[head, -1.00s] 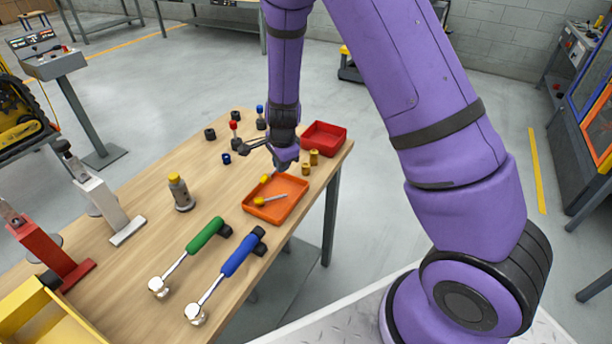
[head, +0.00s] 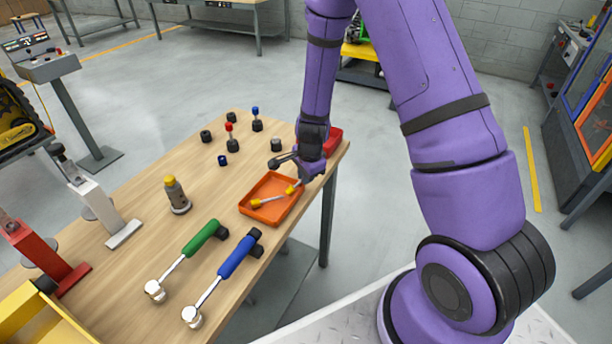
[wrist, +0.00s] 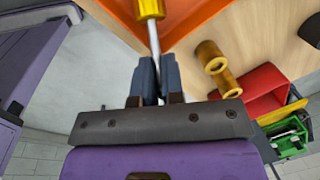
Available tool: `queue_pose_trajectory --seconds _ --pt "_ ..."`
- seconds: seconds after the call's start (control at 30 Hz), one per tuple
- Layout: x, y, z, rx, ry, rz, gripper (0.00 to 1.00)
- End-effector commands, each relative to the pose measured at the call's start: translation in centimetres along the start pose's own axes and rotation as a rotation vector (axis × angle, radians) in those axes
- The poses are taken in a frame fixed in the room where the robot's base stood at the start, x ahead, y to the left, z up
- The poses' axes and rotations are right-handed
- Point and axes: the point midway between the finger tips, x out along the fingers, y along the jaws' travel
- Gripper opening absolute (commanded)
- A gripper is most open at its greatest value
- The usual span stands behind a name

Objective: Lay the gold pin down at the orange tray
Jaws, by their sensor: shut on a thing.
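The orange tray (head: 247,212) sits near the right edge of the wooden table; its edge also shows in the wrist view (wrist: 192,14). One pin with a gold head (head: 256,203) and a silver shaft lies in the tray. My gripper (head: 303,180) is at the tray's right edge, shut on the silver shaft of another gold pin (head: 291,189). In the wrist view my gripper (wrist: 150,75) clamps this shaft, with the gold head (wrist: 150,8) pointing away toward the tray. I cannot tell whether the held pin touches the tray.
Two gold bushings (wrist: 212,58) and a red tray (wrist: 262,82) lie beside my gripper. A yellow-capped bottle (head: 177,195) stands left. Red and blue pins stand behind.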

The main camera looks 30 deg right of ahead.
Motion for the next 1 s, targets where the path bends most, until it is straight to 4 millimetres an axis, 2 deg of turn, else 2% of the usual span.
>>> queue_pose_trajectory --seconds 0.33,0.4,0.47,0.77,0.87,1.0 --pt "0.3 0.0 0.1 -0.001 -0.001 0.0 0.0" --pt "0.3 0.0 0.1 -0.001 -0.001 -0.001 0.2" --pt "0.3 0.0 0.1 -0.001 -0.001 -0.001 0.34" --pt "0.2 0.0 0.1 -0.001 0.0 -0.001 0.34" --pt "-0.3 -0.1 0.0 -0.001 0.001 -0.003 0.34" --pt "-2.0 -0.2 0.1 -0.002 0.002 -0.005 0.34"
